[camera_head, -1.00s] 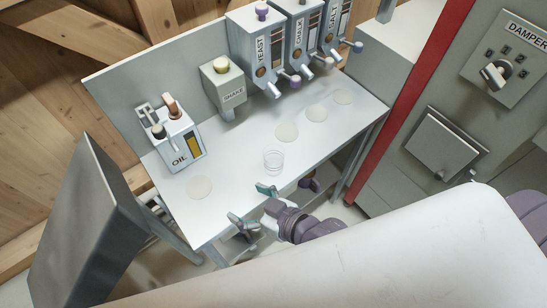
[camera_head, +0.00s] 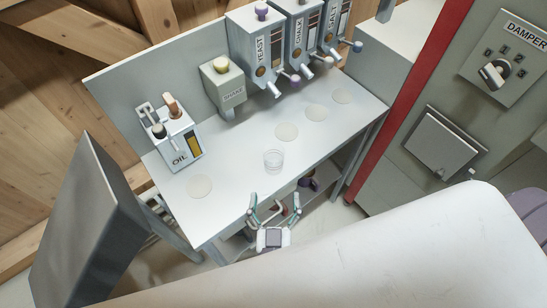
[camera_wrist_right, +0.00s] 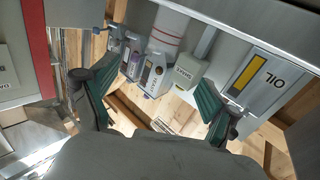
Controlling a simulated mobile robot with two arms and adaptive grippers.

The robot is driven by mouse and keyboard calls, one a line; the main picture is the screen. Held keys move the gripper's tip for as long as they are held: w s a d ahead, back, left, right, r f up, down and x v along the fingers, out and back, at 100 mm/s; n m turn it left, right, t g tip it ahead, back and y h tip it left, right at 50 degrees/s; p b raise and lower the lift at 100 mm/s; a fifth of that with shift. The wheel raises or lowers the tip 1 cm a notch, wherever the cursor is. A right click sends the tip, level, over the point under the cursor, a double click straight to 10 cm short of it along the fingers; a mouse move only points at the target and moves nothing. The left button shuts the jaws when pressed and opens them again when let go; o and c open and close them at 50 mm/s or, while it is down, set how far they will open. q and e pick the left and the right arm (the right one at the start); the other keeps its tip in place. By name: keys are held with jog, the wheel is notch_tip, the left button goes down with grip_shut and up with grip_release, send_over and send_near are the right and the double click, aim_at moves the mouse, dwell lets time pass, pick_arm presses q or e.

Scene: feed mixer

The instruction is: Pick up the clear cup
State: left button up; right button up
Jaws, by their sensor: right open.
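The clear cup (camera_head: 273,160) stands upright on the white table (camera_head: 235,190), near its front edge. My right gripper (camera_head: 274,201) is open and empty in front of that edge, just nearer to the camera than the cup, with its fingers pointing towards it. Nothing is between the fingers. In the right wrist view the two green-padded fingers are spread wide (camera_wrist_right: 158,78). A clear ringed cylinder that looks like the cup (camera_wrist_right: 168,28) shows beyond them, near the top and between them. My left gripper is not in view.
Flat pale discs, one of them a disc (camera_head: 199,186) at the left, lie on the table. An oil dispenser (camera_head: 178,142), a grey dispenser (camera_head: 223,88) and several labelled hoppers (camera_head: 256,50) stand along the back. A red post (camera_head: 405,105) stands at the right.

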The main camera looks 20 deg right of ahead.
aim_at(274, 165)
jog(key=p+x, duration=0.1)
jog(key=x, duration=0.5)
jog(key=shift+w+d, duration=0.1)
jog(key=shift+w, duration=0.25)
jog(key=x, duration=0.5)
jog(key=shift+w+f+p, duration=0.2)
jog(key=shift+w+p, duration=0.05)
jog(key=shift+p, duration=0.15)
jog(key=shift+s, duration=0.1)
jog(key=c, duration=1)
jog(key=shift+r, duration=0.1)
jog(key=shift+c, duration=0.2)
